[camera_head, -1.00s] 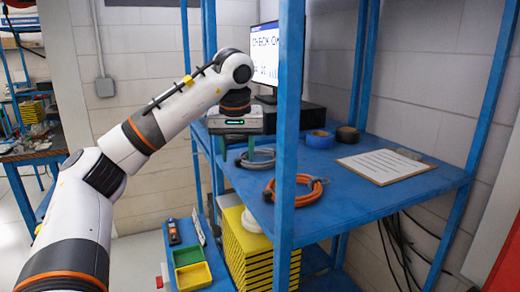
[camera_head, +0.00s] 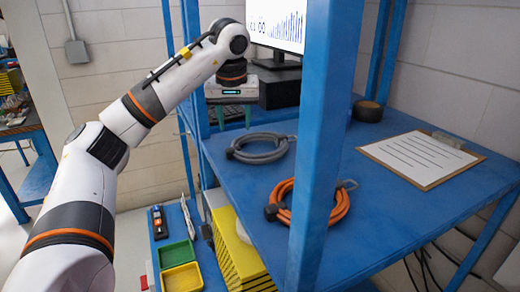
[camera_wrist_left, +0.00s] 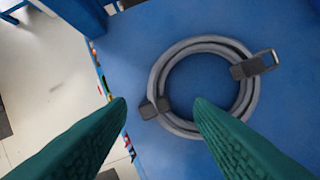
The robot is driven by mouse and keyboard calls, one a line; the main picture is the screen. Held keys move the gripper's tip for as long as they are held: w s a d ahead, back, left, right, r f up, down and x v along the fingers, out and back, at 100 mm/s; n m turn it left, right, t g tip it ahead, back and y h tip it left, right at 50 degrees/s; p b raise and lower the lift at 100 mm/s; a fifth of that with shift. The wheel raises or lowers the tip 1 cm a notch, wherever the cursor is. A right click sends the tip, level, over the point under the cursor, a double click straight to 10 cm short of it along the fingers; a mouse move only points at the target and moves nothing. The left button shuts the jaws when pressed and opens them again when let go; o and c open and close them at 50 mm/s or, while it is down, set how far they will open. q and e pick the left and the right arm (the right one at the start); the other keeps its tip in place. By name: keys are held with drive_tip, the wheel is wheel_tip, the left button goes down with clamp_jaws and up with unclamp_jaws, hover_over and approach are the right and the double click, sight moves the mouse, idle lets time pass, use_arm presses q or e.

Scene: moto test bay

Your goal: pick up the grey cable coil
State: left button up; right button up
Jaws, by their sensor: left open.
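The grey cable coil (camera_head: 268,157) lies flat on the blue shelf (camera_head: 215,150), near its left edge. It also shows in the left wrist view (camera_wrist_left: 200,46), with dark connector blocks on its ring. My left gripper (camera_head: 235,118) is open and empty, just above and beyond the coil's left part in the head view. In the left wrist view its green fingers (camera_wrist_left: 159,104) point at the coil. One fingertip overlaps the coil's inside and the other lies outside its left side, over the shelf edge. The gap above the coil cannot be judged exactly. My right gripper is not seen.
A blue post (camera_head: 325,130) stands in front of the shelf. An orange cable coil (camera_head: 340,208) lies partly behind it. A clipboard (camera_head: 418,158), a dark tape roll (camera_head: 368,111) and a monitor (camera_head: 277,22) are further back. Green (camera_head: 175,255) and yellow (camera_head: 183,278) bins sit lower left.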

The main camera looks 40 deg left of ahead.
sight(236, 144)
use_arm(q)
drive_tip(key=x, duration=0.1)
drive_tip(key=p+x, duration=0.1)
drive_tip(key=x, duration=0.1)
drive_tip(key=shift+w+a, duration=0.25)
drive_tip(key=p+x, duration=0.2)
drive_tip(key=x, duration=0.1)
drive_tip(key=shift+a+f, duration=0.15)
drive_tip(key=shift+f, duration=0.05)
drive_tip(key=shift+w+a+f, duration=0.1)
drive_tip(key=shift+a+f, duration=0.05)
drive_tip(key=shift+f, duration=0.4)
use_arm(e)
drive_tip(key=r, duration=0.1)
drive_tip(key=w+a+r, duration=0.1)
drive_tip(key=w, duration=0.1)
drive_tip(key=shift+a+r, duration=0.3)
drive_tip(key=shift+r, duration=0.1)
use_arm(q)
drive_tip(key=c, duration=0.4)
drive_tip(key=shift+r, duration=0.1)
clamp_jaws()
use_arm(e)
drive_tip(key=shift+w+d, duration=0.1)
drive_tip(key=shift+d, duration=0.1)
